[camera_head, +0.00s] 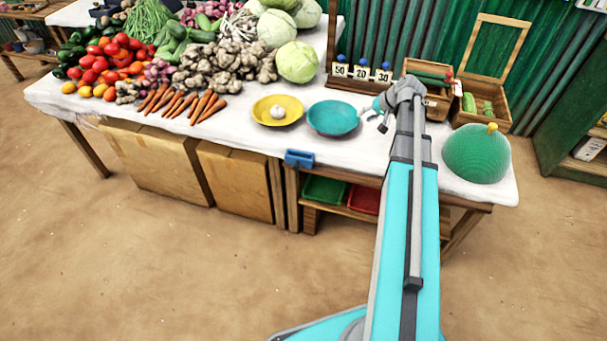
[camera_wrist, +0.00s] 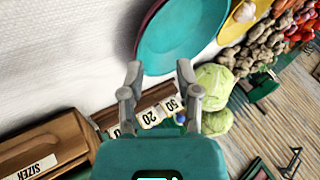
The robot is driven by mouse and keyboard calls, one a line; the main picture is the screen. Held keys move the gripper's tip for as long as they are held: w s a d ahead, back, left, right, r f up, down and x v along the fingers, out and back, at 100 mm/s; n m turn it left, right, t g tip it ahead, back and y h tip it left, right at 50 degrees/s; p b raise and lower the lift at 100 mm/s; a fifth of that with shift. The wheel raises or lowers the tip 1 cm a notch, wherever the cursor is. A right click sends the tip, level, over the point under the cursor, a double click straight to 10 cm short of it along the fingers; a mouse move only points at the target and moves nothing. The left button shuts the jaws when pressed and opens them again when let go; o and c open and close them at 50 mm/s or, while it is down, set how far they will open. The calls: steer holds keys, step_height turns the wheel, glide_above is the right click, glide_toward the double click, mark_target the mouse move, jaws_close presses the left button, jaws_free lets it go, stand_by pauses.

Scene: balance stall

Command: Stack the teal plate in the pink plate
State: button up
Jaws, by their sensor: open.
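The teal plate (camera_head: 333,117) lies on the white-covered table, right of a yellow plate. It also shows at the top of the wrist view (camera_wrist: 185,35). A dark pink rim (camera_wrist: 152,14) shows along the teal plate's left edge in the wrist view; it looks like the pink plate beneath it, mostly hidden. I cannot tell how evenly the two sit. The head view shows no clear pink plate. My gripper (camera_head: 379,115) is just right of the teal plate. In the wrist view its fingers (camera_wrist: 160,70) are apart, empty, close to the plate's rim.
The yellow plate (camera_head: 265,114) holds a white bulb. A rack with numbered tags (camera_head: 362,72) and wooden crates (camera_head: 483,118) stand behind. A green dome (camera_head: 477,154) is at right, a blue holder (camera_head: 299,158) at the front edge. Vegetables fill the left.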

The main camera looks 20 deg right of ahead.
steer(key=s+a+f+n+g+h, duration=0.1)
steer(key=s+a+g, duration=0.1)
steer(key=s+a, duration=0.3)
steer(key=s+a+f+n+g+h, duration=0.1)
steer(key=s+a, duration=0.4)
steer(key=a, duration=0.8)
steer(key=s+a+f+n+g+h, duration=0.2)
steer(key=s+a, duration=0.4)
steer(key=a, duration=0.3)
steer(key=shift+a+n+g, duration=0.3)
steer(key=shift+a+g, duration=0.1)
steer(key=shift+g, duration=0.2)
step_height(320, 180, up, 12)
steer(key=p, duration=1.1)
steer(key=shift+f, duration=0.2)
steer(key=shift+f, duration=0.2)
step_height(320, 180, down, 60)
steer(key=b, duration=5.9)
steer(key=shift+b, duration=0.35)
steer(key=shift+s+r, duration=0.15)
